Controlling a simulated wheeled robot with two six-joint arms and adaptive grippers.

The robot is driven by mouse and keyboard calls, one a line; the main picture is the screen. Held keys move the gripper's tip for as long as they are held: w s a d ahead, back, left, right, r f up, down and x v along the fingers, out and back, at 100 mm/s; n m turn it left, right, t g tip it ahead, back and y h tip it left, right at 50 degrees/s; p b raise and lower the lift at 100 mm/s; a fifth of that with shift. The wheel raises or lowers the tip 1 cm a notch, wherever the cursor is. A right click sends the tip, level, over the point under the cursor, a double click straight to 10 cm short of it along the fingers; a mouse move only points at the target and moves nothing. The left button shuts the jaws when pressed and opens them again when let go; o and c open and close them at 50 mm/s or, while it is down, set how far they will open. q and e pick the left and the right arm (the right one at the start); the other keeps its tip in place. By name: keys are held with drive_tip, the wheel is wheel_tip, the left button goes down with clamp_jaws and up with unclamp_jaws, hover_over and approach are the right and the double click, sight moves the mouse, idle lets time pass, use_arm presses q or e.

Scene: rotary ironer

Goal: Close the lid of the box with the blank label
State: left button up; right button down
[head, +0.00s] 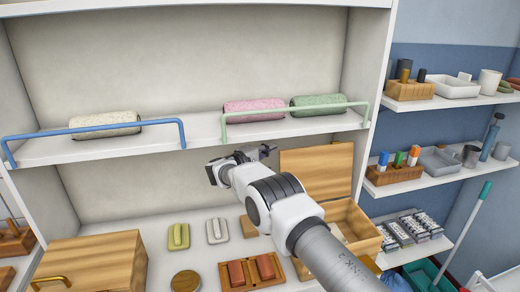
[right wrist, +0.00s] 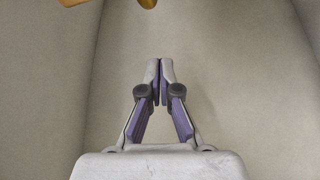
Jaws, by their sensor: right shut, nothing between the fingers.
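A wooden box (head: 368,238) stands on the lower shelf right of centre, its lid (head: 318,172) raised upright at the back. My right arm hides part of its front and inside. A second wooden box (head: 95,262) with a brass handle (head: 55,281) stands at the lower left and looks closed. I see no label on either box. My right gripper (head: 268,151) is just left of the raised lid's top, apparently apart from it. In the right wrist view the gripper (right wrist: 159,70) is shut and empty against a pale wall. My left gripper is not in view.
Above are a blue rail (head: 95,128), a green rail (head: 295,108) and rolled towels (head: 255,110). Yellow (head: 178,236) and pale (head: 217,230) blocks and a wooden tray (head: 225,278) with reddish pieces lie between the boxes. Side shelves (head: 440,180) hold several items.

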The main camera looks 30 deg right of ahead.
drive_tip(key=s+p, duration=0.1)
drive_tip(key=s, duration=0.1)
drive_tip(key=s+p, duration=0.2)
drive_tip(key=shift+s+a+r, duration=0.1)
drive_tip(key=shift+s+r, duration=0.1)
drive_tip(key=shift+s, duration=0.05)
